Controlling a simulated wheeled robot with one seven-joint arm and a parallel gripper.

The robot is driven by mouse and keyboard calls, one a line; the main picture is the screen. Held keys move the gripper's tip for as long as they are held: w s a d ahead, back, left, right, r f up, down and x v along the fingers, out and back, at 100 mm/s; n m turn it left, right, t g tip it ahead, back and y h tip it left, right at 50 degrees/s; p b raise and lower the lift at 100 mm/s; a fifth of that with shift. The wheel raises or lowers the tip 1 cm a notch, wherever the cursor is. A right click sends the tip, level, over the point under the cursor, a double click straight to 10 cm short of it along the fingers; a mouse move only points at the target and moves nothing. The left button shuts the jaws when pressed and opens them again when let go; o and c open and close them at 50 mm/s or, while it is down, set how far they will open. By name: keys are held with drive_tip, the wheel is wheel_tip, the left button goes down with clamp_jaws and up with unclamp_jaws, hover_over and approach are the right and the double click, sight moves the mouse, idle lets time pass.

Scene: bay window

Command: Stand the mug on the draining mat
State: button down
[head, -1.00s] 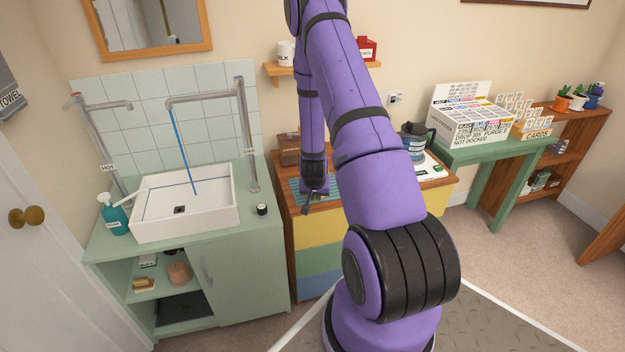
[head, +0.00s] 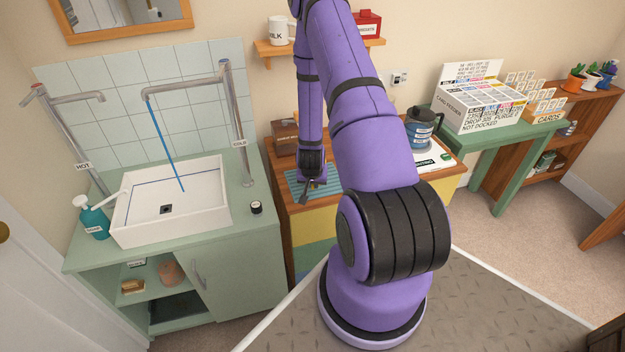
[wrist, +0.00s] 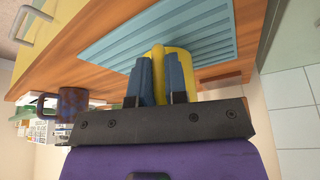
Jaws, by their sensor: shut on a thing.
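My gripper (wrist: 162,82) is shut on a yellow mug (wrist: 183,62), which shows partly behind and between the fingers in the wrist view. The teal ribbed draining mat (wrist: 125,40) lies on the wooden top just beyond the mug. In the head view my gripper (head: 310,185) is low over the draining mat (head: 329,181), and the mug cannot be made out there. I cannot tell whether the mug's base touches the mat.
The sink (head: 205,205) is to the left, and a green table (head: 480,140) with cards is to the right.

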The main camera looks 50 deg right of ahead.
drive_tip(key=c, duration=1.1)
unclamp_jaws()
drive_tip(key=shift+c, duration=0.2)
